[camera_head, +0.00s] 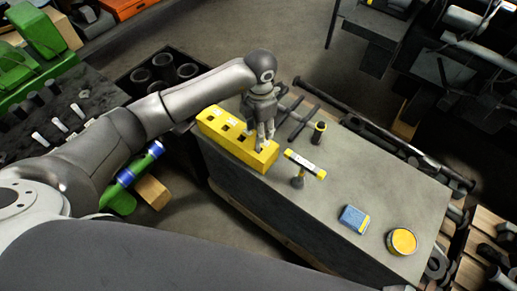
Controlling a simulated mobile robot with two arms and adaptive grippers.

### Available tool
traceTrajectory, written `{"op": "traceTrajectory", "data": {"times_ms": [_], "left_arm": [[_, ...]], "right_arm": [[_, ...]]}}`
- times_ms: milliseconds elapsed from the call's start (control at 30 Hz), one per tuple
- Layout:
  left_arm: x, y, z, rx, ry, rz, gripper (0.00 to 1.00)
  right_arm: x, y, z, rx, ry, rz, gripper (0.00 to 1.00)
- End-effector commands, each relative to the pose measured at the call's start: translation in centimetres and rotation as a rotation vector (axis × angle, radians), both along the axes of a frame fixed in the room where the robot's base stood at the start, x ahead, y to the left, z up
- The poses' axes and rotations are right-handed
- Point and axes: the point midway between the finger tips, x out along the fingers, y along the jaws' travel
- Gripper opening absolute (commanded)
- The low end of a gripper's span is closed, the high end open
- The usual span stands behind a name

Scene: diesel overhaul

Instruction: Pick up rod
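My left gripper (261,134) points down over the right end of a yellow block (213,124) with a row of square openings. Its pale fingertips are at the block's top, close to the end opening. They look somewhat apart, but I cannot tell whether anything is between them. Thin dark rods (304,124) lie on the grey bench (322,218) just right of the gripper. I cannot tell which piece is the task's rod; one may be hidden by the fingers or the block. My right gripper is not in view.
A T-shaped piece with yellow ends (305,165) and a dark cylinder with a yellow top (318,133) stand near the gripper. A blue sponge (354,218) and a yellow tin (402,241) lie toward the right. A long dark shaft (400,147) runs along the far edge.

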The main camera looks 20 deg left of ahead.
Motion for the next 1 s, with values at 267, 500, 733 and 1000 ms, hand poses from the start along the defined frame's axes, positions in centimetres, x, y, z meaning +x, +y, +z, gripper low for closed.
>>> {"op": "traceTrajectory", "data": {"times_ms": [267, 500, 733, 1000], "left_arm": [[-0.2, 0.1, -2.4, -0.003, 0.004, -0.001, 0.39], [-0.3, 0.4, -5.9, -0.003, 0.004, -0.001, 0.39], [-0.2, 0.4, -6.7, -0.003, 0.000, -0.001, 0.39], [-0.2, 0.4, -6.7, -0.003, 0.000, -0.001, 0.17]], "right_arm": [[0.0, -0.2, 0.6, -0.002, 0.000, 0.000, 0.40], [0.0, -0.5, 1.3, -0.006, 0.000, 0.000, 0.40], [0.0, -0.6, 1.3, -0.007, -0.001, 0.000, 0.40], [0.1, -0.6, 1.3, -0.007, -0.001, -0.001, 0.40]]}}
